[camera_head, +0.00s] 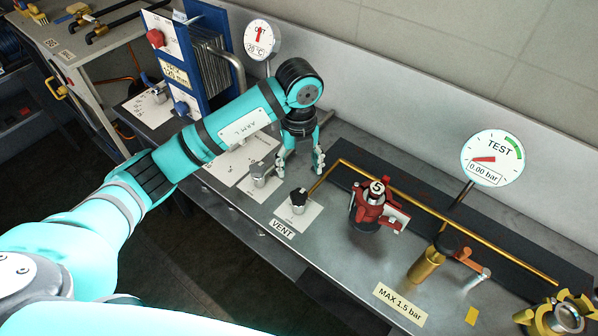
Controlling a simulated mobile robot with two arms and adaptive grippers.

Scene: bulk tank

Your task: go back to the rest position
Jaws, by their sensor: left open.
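My left arm, teal and marked ARM L, reaches in from the left across the bench. My left gripper (301,172) points down, open and empty, above the bench between the grey knob (261,173) and the copper pipe (330,176). The black VENT knob (298,201) on its white plate is just below and in front of it. The fingers appear apart from both knobs. My right gripper is not in view.
A red clamp marked 5 (370,204), a TEST gauge (492,158) reading 0.00 bar and a brass fitting (426,264) stand on the right. A blue-framed plate pack (190,60) and a temperature gauge (262,39) stand behind the arm. Dark floor lies before the bench.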

